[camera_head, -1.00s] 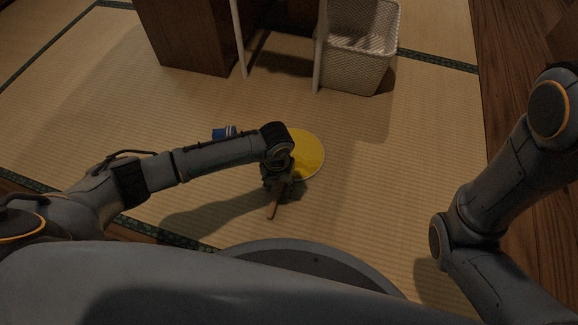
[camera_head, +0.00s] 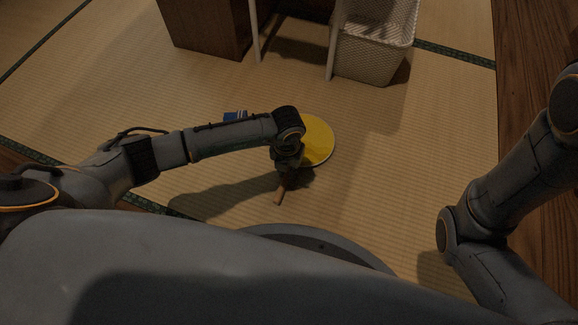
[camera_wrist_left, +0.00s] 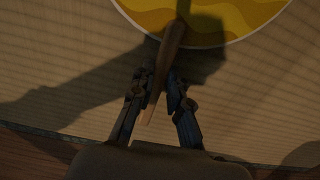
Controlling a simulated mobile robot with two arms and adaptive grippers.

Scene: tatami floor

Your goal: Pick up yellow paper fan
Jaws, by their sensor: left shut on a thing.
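The yellow paper fan (camera_head: 319,141) has a round yellow face with a pale rim and a wooden handle (camera_head: 280,194). In the head view it is over the tatami left of my right arm, its left part hidden behind my left wrist. My left gripper (camera_head: 287,172) is at the handle. In the left wrist view the fan face (camera_wrist_left: 208,18) is at the top, and the handle runs down between the two fingers of my left gripper (camera_wrist_left: 158,90), which are shut on it. My right arm shows at the right, but its gripper is out of view.
A blue object (camera_head: 235,116) lies behind my left forearm. A white woven basket (camera_head: 375,50) and a dark wooden cabinet (camera_head: 204,28) with white posts stand at the back. The tatami (camera_head: 400,140) right of the fan is clear.

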